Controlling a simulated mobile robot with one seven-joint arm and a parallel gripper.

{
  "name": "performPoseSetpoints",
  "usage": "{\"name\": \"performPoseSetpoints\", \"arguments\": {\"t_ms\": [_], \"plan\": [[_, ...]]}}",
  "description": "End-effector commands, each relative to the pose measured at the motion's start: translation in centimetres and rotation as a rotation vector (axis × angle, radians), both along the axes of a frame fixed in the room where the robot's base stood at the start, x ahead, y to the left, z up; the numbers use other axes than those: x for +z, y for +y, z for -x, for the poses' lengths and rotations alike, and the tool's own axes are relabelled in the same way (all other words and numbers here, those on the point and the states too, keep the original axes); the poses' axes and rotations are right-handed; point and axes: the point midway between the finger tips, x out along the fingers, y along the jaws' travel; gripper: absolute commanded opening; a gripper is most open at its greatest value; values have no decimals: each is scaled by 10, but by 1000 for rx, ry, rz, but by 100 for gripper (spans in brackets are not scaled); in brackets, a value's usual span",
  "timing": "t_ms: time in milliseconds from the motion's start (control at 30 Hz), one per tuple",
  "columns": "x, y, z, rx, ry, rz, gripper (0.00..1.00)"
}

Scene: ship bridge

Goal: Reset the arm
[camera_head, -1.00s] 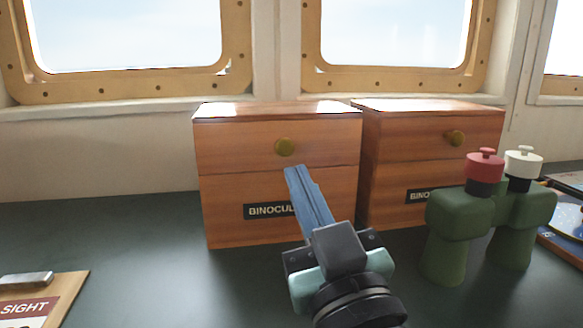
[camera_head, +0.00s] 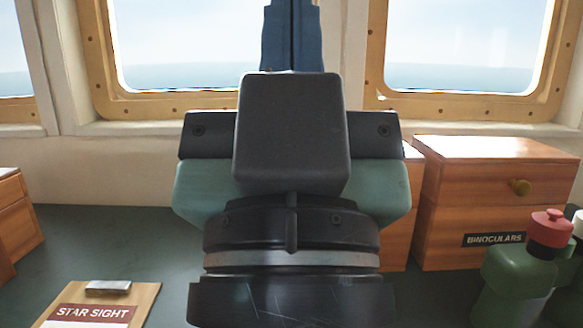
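My gripper (camera_head: 291,35) fills the middle of the head view, raised high and close to the camera. Its blue fingers point upward in front of the window area, side by side with only a thin dark line between them. They look closed, with nothing visible between them. The finger tips run out of the top of the picture. The gripper is clear of the counter and hides most of one wooden box behind it.
A wooden binoculars box (camera_head: 497,190) with a brass knob stands on the dark counter (camera_head: 110,240) at right. A "STAR SIGHT" clipboard (camera_head: 145,298) lies at lower left. Another wooden box (camera_head: 15,215) is at far left.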

Motion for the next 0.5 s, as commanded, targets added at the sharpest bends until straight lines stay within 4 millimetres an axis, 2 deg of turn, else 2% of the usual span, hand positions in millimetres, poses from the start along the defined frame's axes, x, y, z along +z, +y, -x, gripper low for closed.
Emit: {"name": "performPoseSetpoints", "arguments": {"t_ms": [33, 500], "plan": [[27, 0, 0, 1, 1, 1, 0], [171, 1, -1, 1, 2, 1, 0]]}}
